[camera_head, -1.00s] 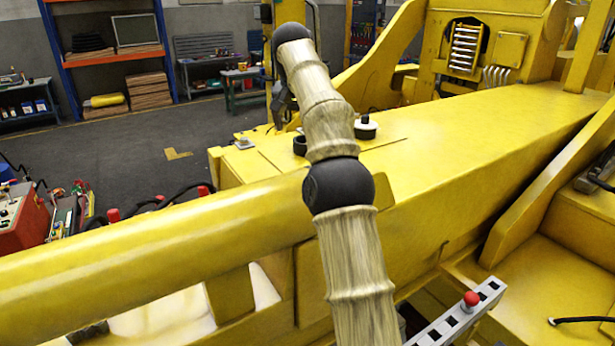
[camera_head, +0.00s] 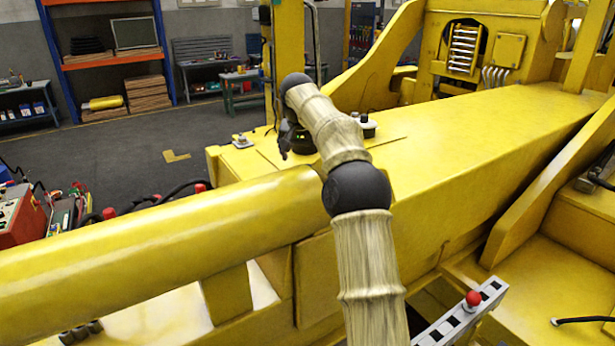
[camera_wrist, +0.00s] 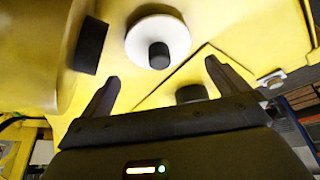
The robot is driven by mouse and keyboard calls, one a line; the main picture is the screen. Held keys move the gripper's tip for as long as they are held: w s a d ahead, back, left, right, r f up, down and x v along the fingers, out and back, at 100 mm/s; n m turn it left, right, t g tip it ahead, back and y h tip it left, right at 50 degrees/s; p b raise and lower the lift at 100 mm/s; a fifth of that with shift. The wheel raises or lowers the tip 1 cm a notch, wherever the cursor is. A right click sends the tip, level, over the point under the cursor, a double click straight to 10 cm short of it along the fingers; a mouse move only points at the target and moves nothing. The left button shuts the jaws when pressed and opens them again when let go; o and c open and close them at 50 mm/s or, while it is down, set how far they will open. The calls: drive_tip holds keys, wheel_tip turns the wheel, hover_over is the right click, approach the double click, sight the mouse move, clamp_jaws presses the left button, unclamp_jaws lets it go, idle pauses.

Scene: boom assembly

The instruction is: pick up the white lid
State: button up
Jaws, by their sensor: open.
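The white lid (camera_wrist: 141,38) is a round disc with a black knob, and shows near the top middle of the wrist view. In the head view the lid (camera_head: 368,124) is partly hidden behind my arm, on the yellow boom deck (camera_head: 420,150). My gripper (camera_wrist: 161,71) is open and empty, with its fingers apart below the lid in the wrist picture; nothing is between them. In the head view my gripper (camera_head: 286,145) is low over the deck, left of the lid, and its fingers are hard to make out.
In the wrist view a black cylinder (camera_wrist: 90,46) is left of the lid, and another dark round part (camera_wrist: 191,93) is below right. A small metal fitting (camera_head: 242,141) sits on the deck's left end. The thick yellow tube (camera_head: 150,240) runs across the front.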

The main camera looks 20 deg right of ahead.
idle(0.3)
drive_tip(key=shift+p+x, duration=1.2)
drive_tip(key=shift+x, duration=1.4)
drive_tip(key=shift+a, duration=0.1)
drive_tip(key=c, duration=0.9)
drive_tip(key=shift+r, duration=0.1)
